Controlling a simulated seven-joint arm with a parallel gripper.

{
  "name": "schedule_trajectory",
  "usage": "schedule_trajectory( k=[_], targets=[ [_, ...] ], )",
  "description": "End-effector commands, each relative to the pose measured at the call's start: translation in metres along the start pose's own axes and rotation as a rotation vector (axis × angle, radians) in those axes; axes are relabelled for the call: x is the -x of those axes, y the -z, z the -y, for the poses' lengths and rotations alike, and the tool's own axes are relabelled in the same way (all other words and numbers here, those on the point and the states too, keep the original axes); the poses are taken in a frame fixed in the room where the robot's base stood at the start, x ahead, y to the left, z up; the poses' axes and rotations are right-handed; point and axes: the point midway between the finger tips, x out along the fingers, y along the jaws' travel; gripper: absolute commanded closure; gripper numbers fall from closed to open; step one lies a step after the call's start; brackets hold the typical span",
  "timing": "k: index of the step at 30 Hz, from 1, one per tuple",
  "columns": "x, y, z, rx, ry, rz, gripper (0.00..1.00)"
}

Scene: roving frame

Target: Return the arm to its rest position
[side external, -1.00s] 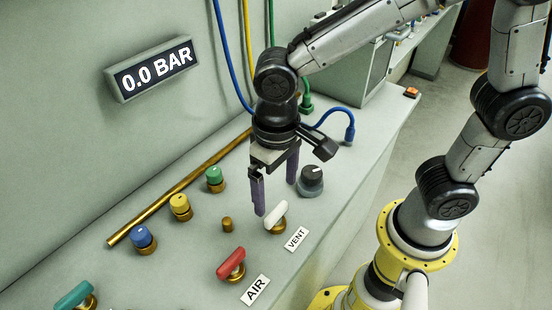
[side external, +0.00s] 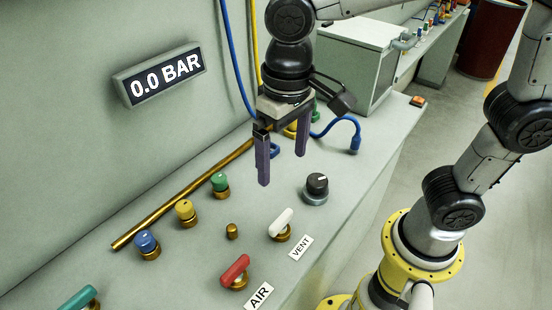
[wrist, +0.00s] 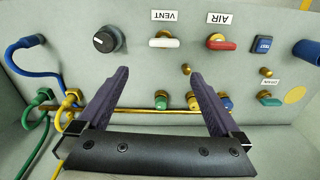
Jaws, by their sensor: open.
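My gripper (side external: 283,163) is open and empty, its two purple fingers pointing down in the air above the bench. It hangs above and behind the white VENT handle (side external: 281,223) and the black knob (side external: 317,186), touching neither. In the wrist view the spread fingers of my gripper (wrist: 155,80) show nothing between them but the bench top, a brass pipe and coloured knobs beyond. The white handle (wrist: 163,42) and black knob (wrist: 107,40) lie clear of the fingers. The display (side external: 160,74) reads 0.0 BAR.
The red AIR handle (side external: 236,270), blue knob (side external: 146,242), yellow knob (side external: 185,210) and green knob (side external: 220,183) stand on the bench. A brass pipe (side external: 180,205) runs behind them. Blue, yellow and green hoses rise near my gripper. A grey box (side external: 345,70) stands at the back right.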

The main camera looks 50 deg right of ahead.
Motion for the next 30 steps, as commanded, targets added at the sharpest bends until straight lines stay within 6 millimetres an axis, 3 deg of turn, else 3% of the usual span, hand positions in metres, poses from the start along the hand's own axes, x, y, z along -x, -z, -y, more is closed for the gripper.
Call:
schedule_trajectory(
  k=[2,6,9,13,16,20,30],
  targets=[
    [0.018,0.004,-0.024,-0.074,0.029,-0.048,0.00],
    [0.039,-0.013,-0.084,-0.202,0.074,-0.161,0.00],
    [0.042,-0.034,-0.121,-0.229,0.088,-0.259,0.00],
    [0.033,-0.064,-0.152,-0.202,0.072,-0.378,0.00],
    [0.021,-0.080,-0.163,-0.135,0.045,-0.440,0.00],
    [0.004,-0.086,-0.165,-0.009,0.016,-0.459,0.00],
    [0.005,-0.083,-0.164,0.054,0.002,-0.473,0.00]
  ],
)
